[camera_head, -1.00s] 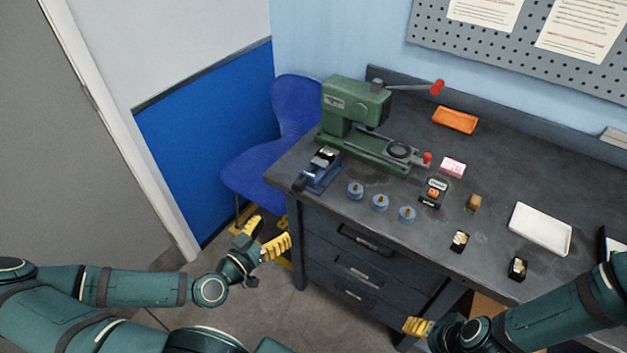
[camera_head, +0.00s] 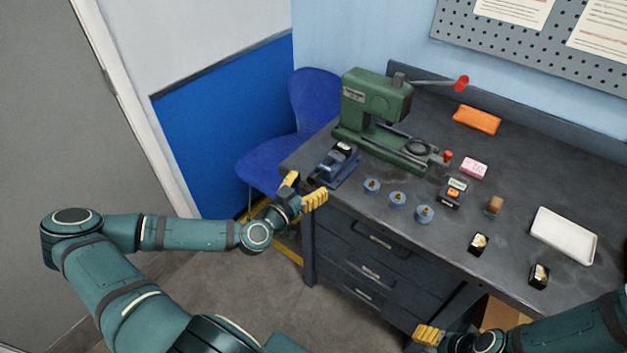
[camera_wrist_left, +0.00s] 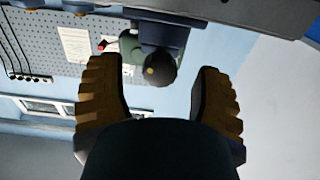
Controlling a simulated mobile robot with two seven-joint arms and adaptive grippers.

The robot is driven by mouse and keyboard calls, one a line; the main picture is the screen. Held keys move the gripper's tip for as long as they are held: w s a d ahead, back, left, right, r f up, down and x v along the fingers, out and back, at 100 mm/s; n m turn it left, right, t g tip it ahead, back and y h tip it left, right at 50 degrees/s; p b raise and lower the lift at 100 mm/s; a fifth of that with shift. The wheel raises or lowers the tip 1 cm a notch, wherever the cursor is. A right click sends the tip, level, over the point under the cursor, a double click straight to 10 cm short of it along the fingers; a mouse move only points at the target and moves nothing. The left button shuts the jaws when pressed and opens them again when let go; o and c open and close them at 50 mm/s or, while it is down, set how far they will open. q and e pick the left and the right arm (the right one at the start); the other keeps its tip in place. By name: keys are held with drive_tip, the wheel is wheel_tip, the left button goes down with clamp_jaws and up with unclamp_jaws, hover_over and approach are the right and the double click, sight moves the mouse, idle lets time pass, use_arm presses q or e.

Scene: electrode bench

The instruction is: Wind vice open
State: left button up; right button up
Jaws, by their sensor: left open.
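The small blue vice (camera_head: 338,165) sits at the bench's front left corner, its dark front end facing the edge. My left gripper (camera_head: 305,187) is just off that edge, beside the vice's front end, open and empty. In the left wrist view, a dark round knob (camera_wrist_left: 160,72) with an orange dot shows between the spread fingers, seemingly the vice's screw end; I cannot tell whether they touch it. The vice's handle is hard to make out in the head view. My right gripper (camera_head: 428,335) is low at the bottom, its jaw gap unclear.
The green press (camera_head: 372,110) stands behind the vice, its red-tipped lever reaching right. Several blue round pieces (camera_head: 398,199) stand right of the vice. A blue chair (camera_head: 312,100) stands left of the bench.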

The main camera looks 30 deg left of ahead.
use_arm(q)
drive_tip(key=shift+w, duration=1.05)
clamp_jaws()
